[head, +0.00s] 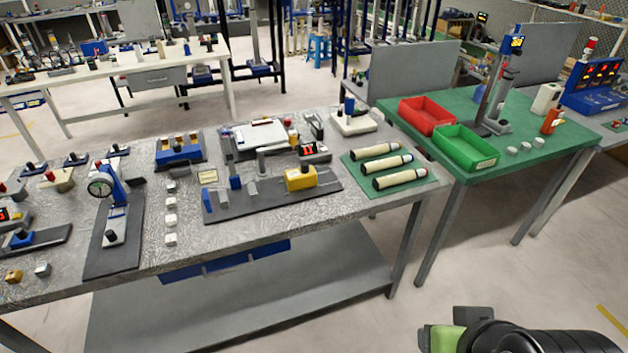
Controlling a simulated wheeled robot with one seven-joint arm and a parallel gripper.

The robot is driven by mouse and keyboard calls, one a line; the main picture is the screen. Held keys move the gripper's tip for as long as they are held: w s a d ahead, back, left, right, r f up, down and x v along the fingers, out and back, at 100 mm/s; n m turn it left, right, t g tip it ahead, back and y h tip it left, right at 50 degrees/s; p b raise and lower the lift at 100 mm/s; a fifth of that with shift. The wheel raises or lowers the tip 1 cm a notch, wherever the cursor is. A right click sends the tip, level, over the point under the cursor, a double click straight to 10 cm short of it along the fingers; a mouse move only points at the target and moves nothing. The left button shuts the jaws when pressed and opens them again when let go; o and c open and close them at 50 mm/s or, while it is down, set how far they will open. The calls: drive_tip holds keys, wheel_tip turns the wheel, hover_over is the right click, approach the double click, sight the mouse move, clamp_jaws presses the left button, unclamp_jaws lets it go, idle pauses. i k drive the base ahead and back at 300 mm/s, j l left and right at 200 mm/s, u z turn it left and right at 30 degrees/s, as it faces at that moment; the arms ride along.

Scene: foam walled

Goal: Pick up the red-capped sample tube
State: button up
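Three cream tubes lie side by side on a green mat at the right end of the grey workbench. Each has a dark left end. Part of my arm, black with a green piece, shows at the bottom right, apart from the bench. My gripper's fingers are not visible.
The workbench (330,208) carries a yellow block (300,178) on a dark board left of the tubes, and a dial gauge stand (108,200). A green-topped table (545,152) to the right holds a red bin (427,116) and a green bin (466,148). Floor in front is clear.

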sight(378, 183)
drive_tip(key=i+l+u, duration=0.2)
drive_tip(key=u, duration=0.15)
drive_tip(key=i+l+u, duration=0.5)
drive_tip(key=u, duration=0.15)
drive_tip(key=i+l+u, duration=0.15)
drive_tip(key=l+u, duration=0.15)
drive_tip(key=l, duration=0.2)
drive_tip(key=i+l+u, duration=0.15)
drive_tip(key=l+u, duration=0.55)
drive_tip(key=i+l, duration=0.05)
drive_tip(key=l, duration=0.1)
